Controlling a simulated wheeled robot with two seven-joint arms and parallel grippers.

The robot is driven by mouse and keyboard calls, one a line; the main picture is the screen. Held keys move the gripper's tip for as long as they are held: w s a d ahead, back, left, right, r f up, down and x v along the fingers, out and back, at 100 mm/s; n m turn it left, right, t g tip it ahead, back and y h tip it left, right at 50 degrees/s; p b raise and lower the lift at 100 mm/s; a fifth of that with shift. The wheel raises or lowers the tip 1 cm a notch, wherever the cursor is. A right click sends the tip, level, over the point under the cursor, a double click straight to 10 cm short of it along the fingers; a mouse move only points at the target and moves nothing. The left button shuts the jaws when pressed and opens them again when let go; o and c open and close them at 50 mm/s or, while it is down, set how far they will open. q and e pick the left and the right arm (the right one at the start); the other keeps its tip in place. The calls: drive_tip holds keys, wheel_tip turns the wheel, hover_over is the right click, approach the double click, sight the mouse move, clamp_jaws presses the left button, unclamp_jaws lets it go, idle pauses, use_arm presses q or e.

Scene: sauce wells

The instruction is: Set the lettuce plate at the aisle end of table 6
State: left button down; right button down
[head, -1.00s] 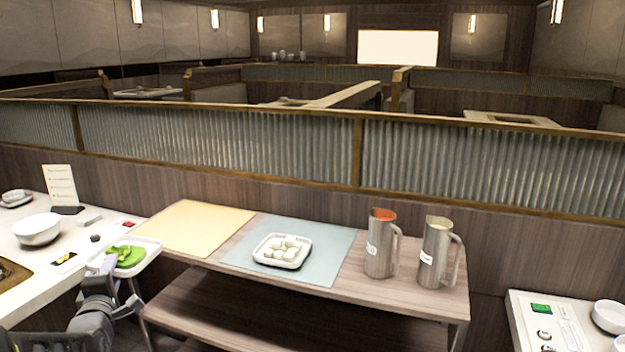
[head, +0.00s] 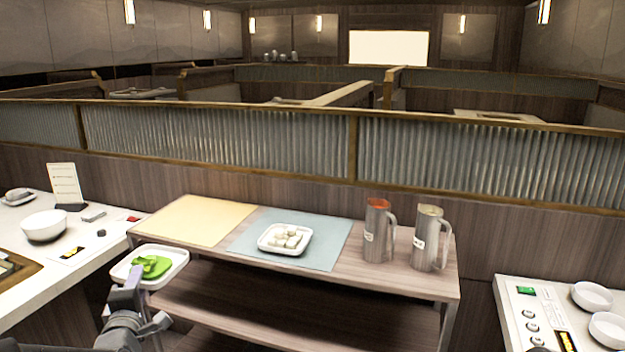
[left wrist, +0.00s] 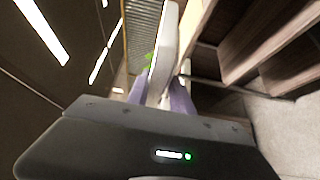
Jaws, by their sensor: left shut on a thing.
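The lettuce plate (head: 173,278) is a white square plate with green leaves (head: 151,266) on it. My left gripper (head: 132,284) is shut on its near left side and holds it up, roughly level, in front of the shelf unit's left end. In the left wrist view the plate (left wrist: 166,45) shows edge-on between the fingers (left wrist: 160,95), with a bit of green beside it. The table on the left (head: 70,285) has a "6"-like label too small to read surely. My right gripper is not in view.
A wooden shelf unit (head: 340,268) carries a yellow mat (head: 190,220), a blue mat (head: 325,238), a plate of white pieces (head: 285,239) and two metal pitchers (head: 377,230) (head: 428,238). A white bowl (head: 44,226) and card stand (head: 65,184) are on the left table. Another table (head: 510,310) is at right.

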use_arm(q)
drive_tip(key=s+d+f+m+h+p, duration=0.1)
drive_tip(key=d+f, duration=0.4)
drive_tip(key=d, duration=0.5)
drive_tip(key=s+d+f+m+h+p, duration=0.1)
drive_tip(key=d+f+h, duration=0.3)
drive_tip(key=d, duration=0.6)
drive_tip(key=shift+s+d+f+m+t+p, duration=0.15)
drive_tip(key=shift+s+f+m+t+p, duration=0.2)
drive_tip(key=shift+s+f+m, duration=0.4)
drive_tip(key=shift+s+r, duration=0.15)
drive_tip(key=shift+r, duration=0.1)
